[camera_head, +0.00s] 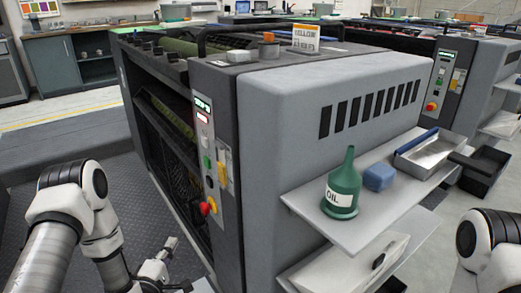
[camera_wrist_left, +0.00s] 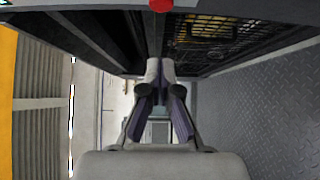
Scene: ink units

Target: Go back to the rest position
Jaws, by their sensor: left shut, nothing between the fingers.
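My left gripper (camera_head: 168,252) is low at the bottom of the head view, in front of the open side of the grey press unit (camera_head: 330,110). It holds nothing. In the left wrist view its two fingers (camera_wrist_left: 160,68) meet at the tips, with the press's dark frame beyond them. My left arm comes in from the lower left. Part of my right arm shows at the lower right edge, but its gripper is not in view.
A red knob (camera_head: 207,208) is on the press's front post. Dark textured floor (camera_head: 130,190) lies open at the left.

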